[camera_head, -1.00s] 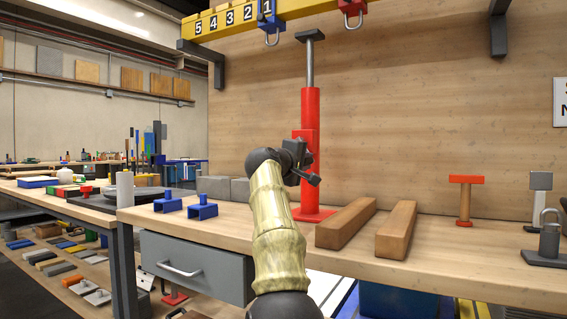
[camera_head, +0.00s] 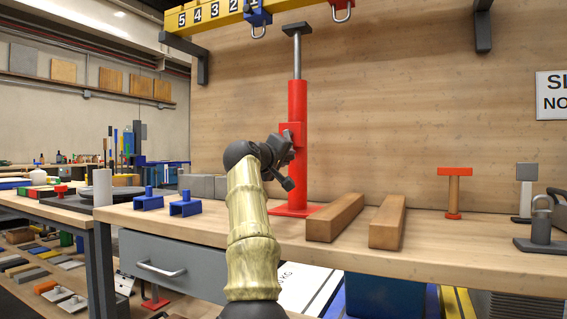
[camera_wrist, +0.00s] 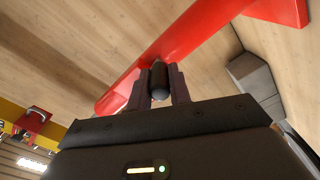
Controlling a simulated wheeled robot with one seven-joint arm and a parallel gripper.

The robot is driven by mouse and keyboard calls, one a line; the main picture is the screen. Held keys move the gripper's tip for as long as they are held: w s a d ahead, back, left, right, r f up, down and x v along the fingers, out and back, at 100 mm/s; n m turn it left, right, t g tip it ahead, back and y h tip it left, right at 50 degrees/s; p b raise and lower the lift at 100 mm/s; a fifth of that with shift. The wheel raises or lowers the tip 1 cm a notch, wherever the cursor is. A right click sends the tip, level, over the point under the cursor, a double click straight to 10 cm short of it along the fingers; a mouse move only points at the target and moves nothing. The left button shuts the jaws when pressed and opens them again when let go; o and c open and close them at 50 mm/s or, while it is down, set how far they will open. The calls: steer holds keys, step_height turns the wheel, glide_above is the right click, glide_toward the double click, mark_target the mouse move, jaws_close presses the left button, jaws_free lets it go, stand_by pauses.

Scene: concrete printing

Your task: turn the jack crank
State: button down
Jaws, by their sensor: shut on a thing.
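The red jack (camera_head: 297,105) stands upright on the workbench, with a grey rod and flat head plate rising from its top. Its red body also crosses the wrist view (camera_wrist: 200,40) diagonally. The crank's dark rounded handle (camera_wrist: 158,76) sits between the two fingers of my gripper (camera_wrist: 158,88), which is shut on it. In the head view my gripper (camera_head: 287,160) is at the front of the jack's red housing, about mid-height. The crank's arm is mostly hidden behind my gripper there.
Two wooden blocks (camera_head: 335,217) lie right of the jack's base. Blue brackets (camera_head: 185,205) sit to the left, with grey blocks (camera_head: 203,187) behind. A yellow numbered beam (camera_head: 215,14) with hooks hangs overhead. A grey padlock-like piece (camera_head: 541,230) stands at the right.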

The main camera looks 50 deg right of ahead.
steer(key=m, duration=0.1)
steer(key=w+m, duration=0.1)
steer(key=shift+w+a+f+m, duration=0.15)
steer(key=shift+w+m, duration=0.1)
steer(key=shift+m, duration=0.15)
stand_by(0.5)
